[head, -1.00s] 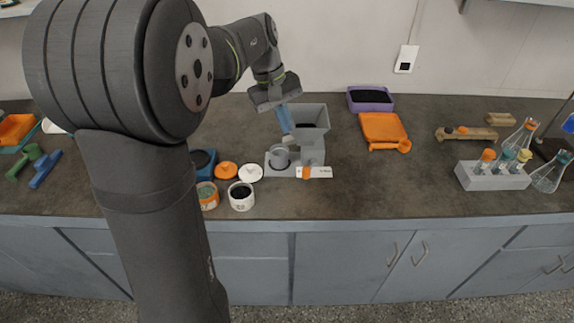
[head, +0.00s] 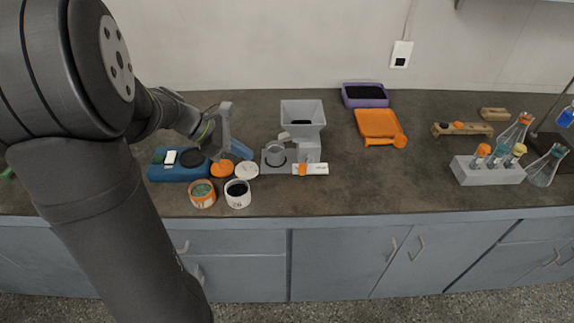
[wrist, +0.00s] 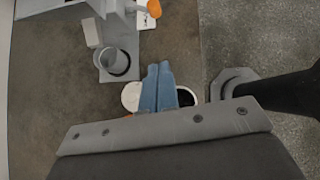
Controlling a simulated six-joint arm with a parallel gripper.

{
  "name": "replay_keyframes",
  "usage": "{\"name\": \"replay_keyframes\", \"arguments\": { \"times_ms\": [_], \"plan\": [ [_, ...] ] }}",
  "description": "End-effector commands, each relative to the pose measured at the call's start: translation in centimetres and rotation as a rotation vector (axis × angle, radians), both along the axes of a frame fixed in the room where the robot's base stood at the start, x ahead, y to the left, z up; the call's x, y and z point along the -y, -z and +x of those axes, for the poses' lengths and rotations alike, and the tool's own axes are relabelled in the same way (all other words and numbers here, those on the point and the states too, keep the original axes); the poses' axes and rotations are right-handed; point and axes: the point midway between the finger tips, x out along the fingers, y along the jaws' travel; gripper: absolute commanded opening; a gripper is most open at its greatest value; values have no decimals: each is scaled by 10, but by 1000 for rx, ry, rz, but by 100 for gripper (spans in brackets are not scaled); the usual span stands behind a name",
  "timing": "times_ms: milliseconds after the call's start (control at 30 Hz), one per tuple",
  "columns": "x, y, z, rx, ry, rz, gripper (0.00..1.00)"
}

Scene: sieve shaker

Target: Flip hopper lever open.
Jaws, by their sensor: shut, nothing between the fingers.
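The grey hopper (head: 303,110) stands on its base at the middle of the counter, with a square funnel top. A small cream piece, which looks like the lever (head: 284,136), sticks out at its left side; it also shows in the wrist view (wrist: 91,32). I cannot tell its exact setting. A grey cup (head: 274,156) stands below it, also in the wrist view (wrist: 115,63). My gripper (head: 243,151) has blue fingers and is left of the cup, apart from the lever. In the wrist view its fingertips (wrist: 159,68) are together and empty.
A white lid (head: 246,171), an orange lid (head: 222,169) and two jars (head: 237,194) lie close by my gripper. A blue device (head: 173,166) is further left. An orange tray (head: 378,125) and a purple tray (head: 365,95) stand right of the hopper.

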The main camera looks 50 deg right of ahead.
Motion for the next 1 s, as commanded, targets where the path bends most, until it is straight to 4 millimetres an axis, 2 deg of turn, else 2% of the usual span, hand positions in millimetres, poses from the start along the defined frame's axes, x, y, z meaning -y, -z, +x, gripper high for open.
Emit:
{"name": "replay_keyframes", "arguments": {
  "times_ms": [267,667,800,1000],
  "plan": [
    [12,15,-9,-2,4,1,0],
    [60,75,-45,-1,6,3,0],
    [76,72,-56,2,5,0,0],
    [88,72,-64,2,4,0,0]
  ]
}}
